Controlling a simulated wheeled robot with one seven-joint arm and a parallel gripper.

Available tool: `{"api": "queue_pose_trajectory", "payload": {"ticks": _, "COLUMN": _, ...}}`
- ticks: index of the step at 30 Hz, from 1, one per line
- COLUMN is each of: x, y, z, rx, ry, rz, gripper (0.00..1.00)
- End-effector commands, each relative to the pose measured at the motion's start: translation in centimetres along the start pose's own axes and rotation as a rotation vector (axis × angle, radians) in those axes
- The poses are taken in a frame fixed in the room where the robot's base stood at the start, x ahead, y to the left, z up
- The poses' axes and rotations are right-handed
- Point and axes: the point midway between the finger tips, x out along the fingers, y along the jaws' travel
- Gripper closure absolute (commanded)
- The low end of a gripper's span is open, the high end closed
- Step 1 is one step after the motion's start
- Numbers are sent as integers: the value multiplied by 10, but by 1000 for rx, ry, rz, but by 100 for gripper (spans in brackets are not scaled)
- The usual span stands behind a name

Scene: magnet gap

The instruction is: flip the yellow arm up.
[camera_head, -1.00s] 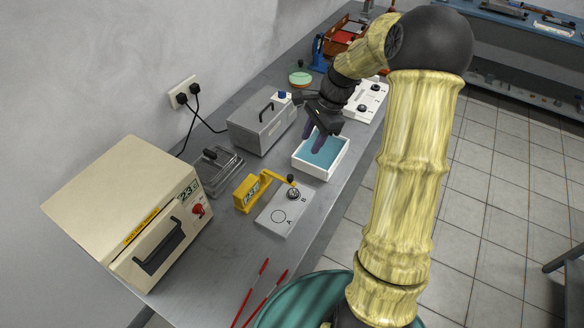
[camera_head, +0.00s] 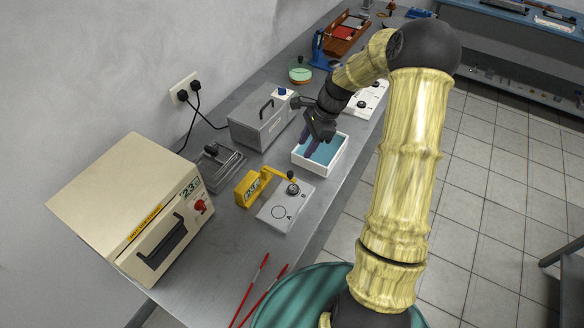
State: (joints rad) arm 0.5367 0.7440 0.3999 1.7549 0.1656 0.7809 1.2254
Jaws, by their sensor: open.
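The yellow arm (camera_head: 270,175) reaches right from a yellow block with a small display (camera_head: 249,188). It has a dark knob at its right end and lies low over the back of a light grey plate (camera_head: 286,215) marked with a circle and letters. A round dark-rimmed part sits on the plate just below the knob. My gripper (camera_head: 307,145) points down with its dark fingers apart and empty. It appears over the white tray with blue inside, up and to the right of the yellow arm, not touching it. Its height above the tray is hard to tell.
The white tray (camera_head: 340,162) stands behind the plate. A grey box with a handle (camera_head: 262,122), a small metal device (camera_head: 217,165) and a beige oven (camera_head: 130,205) stand along the wall side. Two red rods (camera_head: 257,285) lie at the front. Bare bench shows around the plate.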

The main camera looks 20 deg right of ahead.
Motion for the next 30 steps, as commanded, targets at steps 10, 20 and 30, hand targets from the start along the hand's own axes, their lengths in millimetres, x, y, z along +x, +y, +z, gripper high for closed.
{"api": "queue_pose_trajectory", "payload": {"ticks": 10, "x": 61, "y": 1, "z": 2, "rx": 0, "ry": -2, "rz": 4, "gripper": 59}}
{"api": "queue_pose_trajectory", "payload": {"ticks": 20, "x": 108, "y": 0, "z": 1, "rx": -1, "ry": -1, "rz": 2, "gripper": 59}}
{"api": "queue_pose_trajectory", "payload": {"ticks": 30, "x": 118, "y": 0, "z": 0, "rx": -1, "ry": 1, "rz": -1, "gripper": 59}}
